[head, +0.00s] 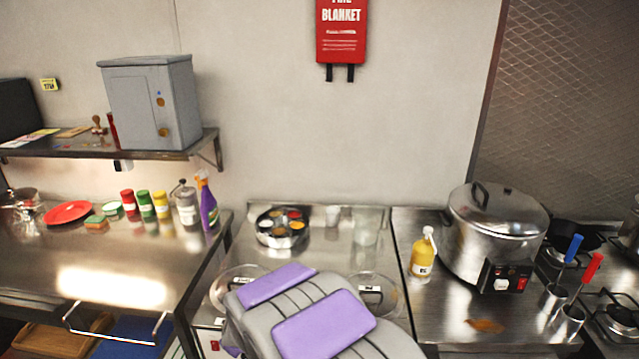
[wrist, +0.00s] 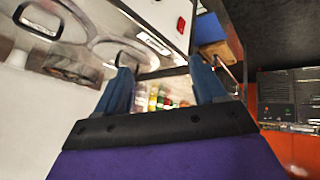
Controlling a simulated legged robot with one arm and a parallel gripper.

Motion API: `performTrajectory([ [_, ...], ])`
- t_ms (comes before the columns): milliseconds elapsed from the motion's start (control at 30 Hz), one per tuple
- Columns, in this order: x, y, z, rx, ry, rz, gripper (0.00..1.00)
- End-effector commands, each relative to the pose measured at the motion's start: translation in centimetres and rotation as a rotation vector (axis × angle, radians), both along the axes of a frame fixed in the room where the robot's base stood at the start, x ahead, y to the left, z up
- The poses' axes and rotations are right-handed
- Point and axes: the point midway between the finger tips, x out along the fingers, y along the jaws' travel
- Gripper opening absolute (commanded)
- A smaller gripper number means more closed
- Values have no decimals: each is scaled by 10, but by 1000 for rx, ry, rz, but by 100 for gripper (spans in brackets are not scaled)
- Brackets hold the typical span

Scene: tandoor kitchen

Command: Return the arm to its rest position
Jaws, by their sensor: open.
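My gripper (wrist: 160,72) shows in the wrist view with its two blue fingers spread apart. Nothing is held between them; bottles are seen in the distance through the gap. In the head view my purple and grey arm (head: 310,312) fills the bottom middle, in front of the steel counter (head: 320,240) with two round lids. My gripper itself does not show in the head view.
A spice tin (head: 283,228) stands behind my arm. A yellow bottle (head: 422,255) and a large steel pot (head: 492,235) stand to the right. A purple spray bottle (head: 208,208) and a red plate (head: 68,212) are on the left counter.

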Motion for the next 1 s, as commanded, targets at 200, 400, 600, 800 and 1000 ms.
performTrajectory([
  [200, -39, -65, 47, 77, 187, -108, 70],
  [400, -93, -129, 78, 96, 359, -233, 70],
  [600, -160, -195, 100, 72, 523, -397, 70],
  [800, -239, -259, 116, 15, 670, -609, 70],
  [1000, -313, -308, 125, -57, 779, -823, 70],
])
